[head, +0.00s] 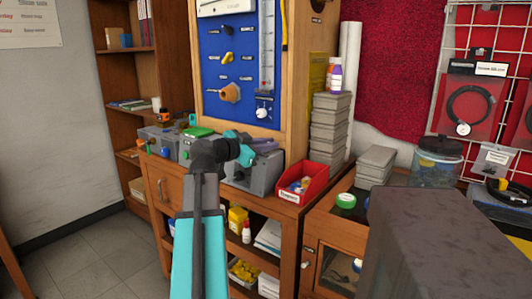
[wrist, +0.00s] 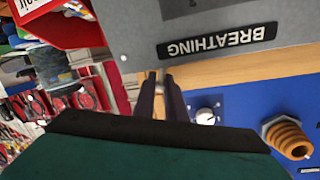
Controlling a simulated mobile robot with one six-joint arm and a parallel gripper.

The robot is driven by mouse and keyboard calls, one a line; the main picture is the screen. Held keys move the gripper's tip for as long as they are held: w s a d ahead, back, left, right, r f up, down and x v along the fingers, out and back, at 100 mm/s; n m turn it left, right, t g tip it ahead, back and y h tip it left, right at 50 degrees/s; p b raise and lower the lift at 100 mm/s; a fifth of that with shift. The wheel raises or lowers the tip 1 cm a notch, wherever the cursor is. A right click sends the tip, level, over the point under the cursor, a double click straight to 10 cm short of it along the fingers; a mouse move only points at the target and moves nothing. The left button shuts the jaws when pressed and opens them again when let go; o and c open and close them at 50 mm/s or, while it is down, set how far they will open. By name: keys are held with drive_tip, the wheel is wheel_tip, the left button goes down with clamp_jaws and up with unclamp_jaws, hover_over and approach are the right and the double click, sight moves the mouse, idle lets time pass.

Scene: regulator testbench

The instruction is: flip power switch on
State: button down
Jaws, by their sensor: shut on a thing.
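A grey box (head: 262,174) stands on the wooden bench below the blue panel. In the wrist view this grey box (wrist: 230,18) fills the top, with an upside-down BREATHING label (wrist: 219,41). My gripper (head: 268,146) is over the top of the box in the head view. In the wrist view my gripper's (wrist: 161,82) dark fingers come together at the box's edge, around a small metal lever (wrist: 160,75). The lever is mostly hidden by the fingers, and I cannot read any power marking or tell its position.
A red parts bin (head: 304,184) sits right of the box, with stacked grey trays (head: 328,135) behind it. More grey units (head: 160,141) stand to the left. The blue panel (head: 240,85) rises behind and carries knobs and an orange fitting (wrist: 287,138).

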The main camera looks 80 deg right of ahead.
drive_tip(key=shift+d+m+b, duration=0.1)
drive_tip(key=shift+m+b, duration=0.3)
drive_tip(key=shift+b, duration=0.05)
idle(0.3)
drive_tip(key=c, duration=1.8)
unclamp_jaws()
drive_tip(key=shift+f, duration=0.15)
drive_tip(key=p+v, duration=0.1)
drive_tip(key=v, duration=1.2)
drive_tip(key=shift+a, duration=0.4)
drive_tip(key=shift+w, duration=0.15)
